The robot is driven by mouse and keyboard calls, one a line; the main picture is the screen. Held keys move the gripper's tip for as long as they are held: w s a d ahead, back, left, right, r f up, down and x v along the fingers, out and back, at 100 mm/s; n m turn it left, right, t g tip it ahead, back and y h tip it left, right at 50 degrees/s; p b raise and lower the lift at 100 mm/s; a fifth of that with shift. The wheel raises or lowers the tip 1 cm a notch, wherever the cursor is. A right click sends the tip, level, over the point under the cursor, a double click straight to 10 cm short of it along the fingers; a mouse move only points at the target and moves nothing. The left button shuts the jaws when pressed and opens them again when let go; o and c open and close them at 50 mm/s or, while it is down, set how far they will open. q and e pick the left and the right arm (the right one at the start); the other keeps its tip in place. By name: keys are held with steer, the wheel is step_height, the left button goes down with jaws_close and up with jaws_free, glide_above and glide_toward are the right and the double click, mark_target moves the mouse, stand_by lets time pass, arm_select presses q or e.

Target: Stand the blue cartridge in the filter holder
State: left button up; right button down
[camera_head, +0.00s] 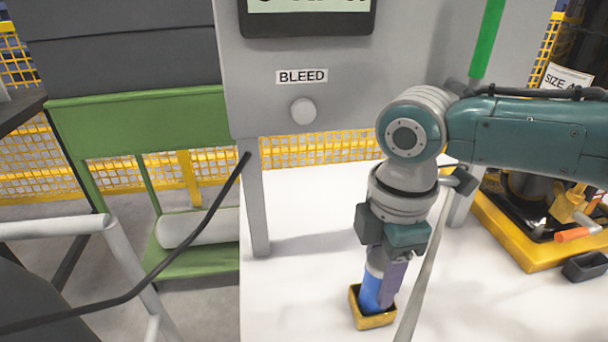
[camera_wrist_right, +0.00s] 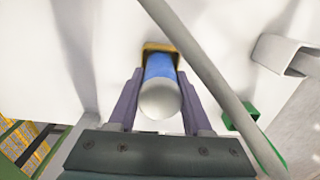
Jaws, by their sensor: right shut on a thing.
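The blue cartridge (camera_head: 372,289) has a blue body and a pale grey end. It stands nearly upright at the filter holder, a small yellow square cup (camera_head: 376,320) on the white table. Its lower end appears to be inside the holder; how deep it sits is hidden. My right gripper (camera_head: 385,280) is shut on the cartridge from above. In the right wrist view the cartridge (camera_wrist_right: 159,88) lies between the two purple fingers (camera_wrist_right: 160,100), with the holder (camera_wrist_right: 160,48) at its far end. My left gripper is not in view.
A grey panel marked BLEED (camera_head: 302,76) with a round knob (camera_head: 303,111) stands behind the table. A grey bar (camera_head: 428,265) passes close to the right gripper. A yellow tray (camera_head: 520,240) with an orange-handled valve and a small black box (camera_head: 585,266) are at the right.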

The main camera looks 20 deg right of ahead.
steer(key=shift+f+b, duration=0.45)
steer(key=shift+f, duration=0.2)
steer(key=shift+c, duration=1.3)
jaws_free()
steer(key=shift+r, duration=0.1)
step_height(320, 180, up, 8)
steer(key=p, duration=0.3)
steer(key=shift+r, duration=0.95)
steer(key=shift+a, duration=0.1)
